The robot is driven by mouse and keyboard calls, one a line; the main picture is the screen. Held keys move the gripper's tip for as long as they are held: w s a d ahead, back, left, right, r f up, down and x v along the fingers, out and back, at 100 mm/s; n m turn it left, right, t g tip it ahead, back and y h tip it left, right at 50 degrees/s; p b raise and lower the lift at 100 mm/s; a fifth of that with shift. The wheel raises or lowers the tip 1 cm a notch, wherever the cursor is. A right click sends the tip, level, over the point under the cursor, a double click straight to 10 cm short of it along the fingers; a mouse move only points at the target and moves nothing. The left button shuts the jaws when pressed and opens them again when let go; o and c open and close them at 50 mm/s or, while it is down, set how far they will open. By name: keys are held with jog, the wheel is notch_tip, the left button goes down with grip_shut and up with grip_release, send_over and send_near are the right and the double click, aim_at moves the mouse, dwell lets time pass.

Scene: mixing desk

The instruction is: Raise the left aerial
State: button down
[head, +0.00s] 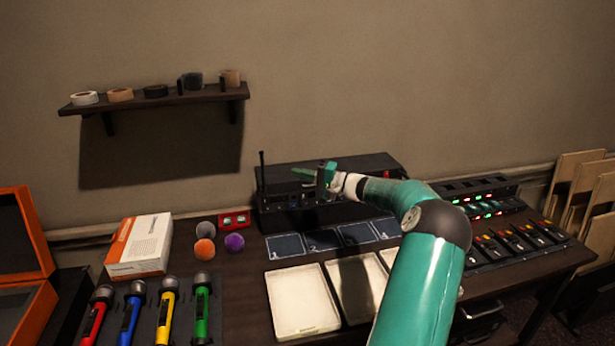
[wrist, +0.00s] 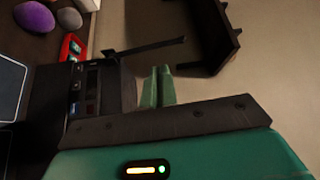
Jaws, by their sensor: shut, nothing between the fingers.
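The left aerial (head: 262,172) is a thin dark rod at the left end of a black receiver box (head: 350,165). It stands close to upright in the head view. In the wrist view, which is turned on its side, the aerial (wrist: 150,48) extends out from the box's end. My gripper (head: 300,174) is by the box, its green fingers pointing left towards the aerial. The fingers (wrist: 158,72) are shut and empty, with a visible gap between them and the aerial. My arm and gripper hide part of the box's front; I cannot make out a right aerial.
Pale trays (head: 300,333) and dark square pads (head: 286,245) lie in front of the box. Coloured microphones (head: 163,315), foam balls (head: 235,242) and a white-orange carton (head: 140,246) are at left. A wall shelf (head: 155,101) holds tape rolls. A mixer (head: 510,240) stands right.

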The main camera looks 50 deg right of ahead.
aim_at(263, 173)
jog(key=x, duration=0.9)
jog(key=shift+w+r, duration=0.1)
jog(key=shift+w+d+r, duration=0.15)
jog(key=shift+w+d, duration=0.3)
jog(key=shift+w, duration=0.2)
